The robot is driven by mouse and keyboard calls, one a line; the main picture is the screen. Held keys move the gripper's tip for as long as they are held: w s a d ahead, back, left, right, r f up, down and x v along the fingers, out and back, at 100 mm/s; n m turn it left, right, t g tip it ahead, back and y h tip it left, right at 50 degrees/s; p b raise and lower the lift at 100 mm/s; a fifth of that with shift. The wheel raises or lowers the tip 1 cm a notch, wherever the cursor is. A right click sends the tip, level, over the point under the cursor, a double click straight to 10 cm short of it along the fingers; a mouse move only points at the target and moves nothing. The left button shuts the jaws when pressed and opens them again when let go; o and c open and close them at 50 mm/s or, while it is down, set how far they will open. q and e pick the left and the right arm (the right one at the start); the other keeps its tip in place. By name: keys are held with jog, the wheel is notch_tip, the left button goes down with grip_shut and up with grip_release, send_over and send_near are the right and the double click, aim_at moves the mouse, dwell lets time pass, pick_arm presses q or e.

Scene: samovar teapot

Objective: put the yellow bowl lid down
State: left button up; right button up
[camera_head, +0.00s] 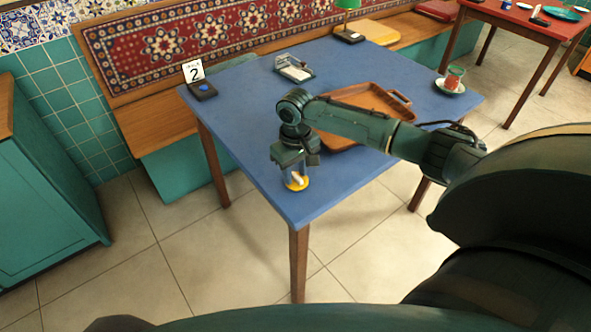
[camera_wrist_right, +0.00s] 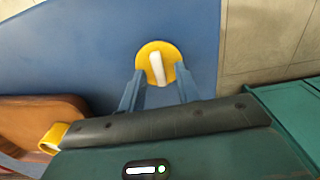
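The yellow lid (camera_head: 298,186) is a round disc with a white handle, near the front corner of the blue table. It appears to lie flat on the tabletop. It also shows in the right wrist view (camera_wrist_right: 145,52). My right gripper (camera_head: 295,176) points down over it, its fingers (camera_wrist_right: 158,70) spread apart. The white handle stands between the fingertips, with a gap on both sides. A yellow, hollow object (camera_wrist_right: 54,134), possibly the bowl, shows partly at the left in the wrist view. My left gripper is not in view.
The blue table (camera_head: 250,130) holds a brown tray (camera_head: 375,97) behind my right arm, a card holder (camera_head: 294,69), a number 2 sign (camera_head: 194,72) and a red glass (camera_head: 453,80) on a saucer. The table's front edge is close to the lid.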

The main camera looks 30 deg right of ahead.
aim_at(295, 175)
notch_tip(295, 175, up, 12)
jog(key=p, duration=0.1)
jog(key=s+a+f+n+t+y, duration=0.2)
jog(key=s+a+f, duration=0.1)
jog(key=a+f, duration=0.45)
jog(key=s+a+f+n+t+y, duration=0.1)
jog(key=s+a+f+t+y, duration=0.15)
jog(key=a+f, duration=0.5)
jog(key=s+a+t+y, duration=0.1)
jog(key=s+a+t, duration=0.2)
jog(key=s+a, duration=0.35)
jog(key=s+d+r+t+h, duration=0.1)
jog(key=s+d+r+t, duration=0.1)
jog(key=s+d+t, duration=0.2)
jog(key=s, duration=0.3)
jog(key=shift+s+m, duration=0.15)
jog(key=shift+m, duration=0.25)
